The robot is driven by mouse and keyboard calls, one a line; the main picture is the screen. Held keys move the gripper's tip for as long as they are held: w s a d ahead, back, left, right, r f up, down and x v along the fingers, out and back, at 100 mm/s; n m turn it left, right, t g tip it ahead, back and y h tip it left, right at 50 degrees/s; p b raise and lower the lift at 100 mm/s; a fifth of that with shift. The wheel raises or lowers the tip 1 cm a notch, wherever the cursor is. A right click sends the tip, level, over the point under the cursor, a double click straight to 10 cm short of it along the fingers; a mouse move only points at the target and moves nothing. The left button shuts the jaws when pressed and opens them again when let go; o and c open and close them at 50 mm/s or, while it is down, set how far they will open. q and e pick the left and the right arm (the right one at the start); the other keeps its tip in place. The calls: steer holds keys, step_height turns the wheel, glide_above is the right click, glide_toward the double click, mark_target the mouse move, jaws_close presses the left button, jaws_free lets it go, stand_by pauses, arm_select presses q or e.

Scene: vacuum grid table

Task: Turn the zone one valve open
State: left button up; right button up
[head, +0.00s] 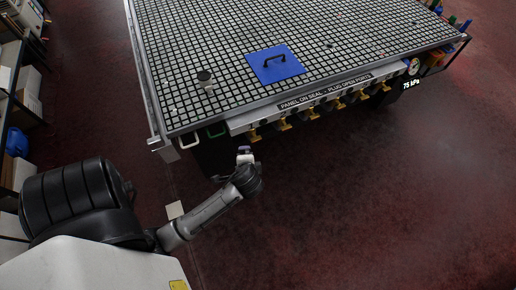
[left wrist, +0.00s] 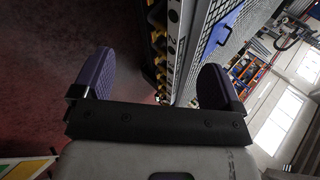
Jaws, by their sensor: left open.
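A row of yellow valve handles runs under the front edge of the grid table. The leftmost one (head: 254,135) is nearest my left gripper; I cannot read any zone number on it. My left gripper (head: 245,154) is just below and in front of that handle, apart from it as far as I can tell. In the left wrist view its two purple pads (left wrist: 155,75) are spread wide with nothing between them. The yellow handles (left wrist: 158,45) show beyond the gap, foreshortened and partly cut off. My right gripper is not in view.
The grid table (head: 200,45) carries a blue panel with a black handle (head: 276,64) and a small black-topped object (head: 205,77). A gauge and a 75 kPa display (head: 411,84) sit right. Floor in front is clear.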

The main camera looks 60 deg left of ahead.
arm_select(q)
steer(key=w+a+f+m+g+y+b, duration=0.1)
steer(key=w+a+f+m+y+b, duration=0.25)
steer(key=f+b, duration=0.65)
steer(key=m+y+b, duration=0.6)
steer(key=m+b, duration=0.5)
steer(key=b, duration=1.2)
glide_toward(256, 139)
steer(key=a+b, duration=0.1)
steer(key=a, duration=0.2)
steer(key=w+a+b, duration=0.1)
steer(key=a, duration=0.2)
steer(key=a+b, duration=0.2)
steer(key=a, duration=0.2)
steer(key=shift+w+f, duration=0.1)
steer(key=shift+w, duration=0.3)
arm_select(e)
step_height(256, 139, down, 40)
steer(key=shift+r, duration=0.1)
arm_select(q)
steer(key=c, duration=0.9)
